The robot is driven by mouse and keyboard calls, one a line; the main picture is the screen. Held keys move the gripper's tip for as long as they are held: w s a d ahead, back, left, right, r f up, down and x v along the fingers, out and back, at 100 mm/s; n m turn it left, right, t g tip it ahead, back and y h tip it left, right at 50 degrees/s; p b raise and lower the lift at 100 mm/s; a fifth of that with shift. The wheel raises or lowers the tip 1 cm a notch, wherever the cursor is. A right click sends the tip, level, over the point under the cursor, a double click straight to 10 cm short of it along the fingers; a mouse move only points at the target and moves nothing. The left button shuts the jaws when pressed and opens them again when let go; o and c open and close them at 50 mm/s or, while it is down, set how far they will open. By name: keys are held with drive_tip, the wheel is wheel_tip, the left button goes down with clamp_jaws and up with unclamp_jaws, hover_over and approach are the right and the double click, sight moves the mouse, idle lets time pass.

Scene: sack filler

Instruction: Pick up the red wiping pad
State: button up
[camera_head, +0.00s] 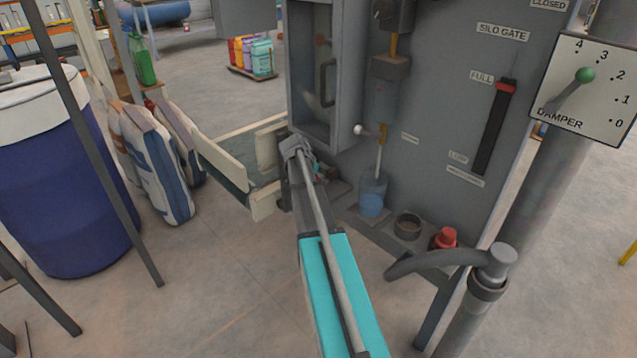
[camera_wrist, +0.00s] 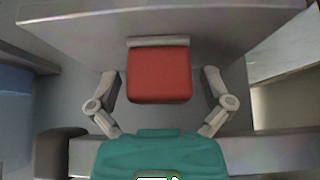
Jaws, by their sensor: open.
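The red wiping pad (camera_wrist: 158,76) shows in the wrist view as a squarish red block with a grey strip along its upper edge, against a grey surface. My gripper (camera_wrist: 162,82) is open, with one finger to the left of the pad and one to the right. Gaps show between the pad and both fingers, so nothing is held. In the head view my gripper (camera_head: 298,150) is beside the lower left of the grey machine cabinet (camera_head: 440,120). I cannot make out the pad in that view.
A ledge on the cabinet holds a blue-filled bottle (camera_head: 372,195), a dark ring-shaped cup (camera_head: 408,225) and a red-capped item (camera_head: 445,239). A conveyor with pale side boards (camera_head: 222,168) lies left of my gripper. Sacks (camera_head: 155,160) and a blue drum (camera_head: 65,190) stand farther left.

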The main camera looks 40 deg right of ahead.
drive_tip(key=shift+f, duration=0.15)
idle(0.5)
drive_tip(key=c, duration=1.1)
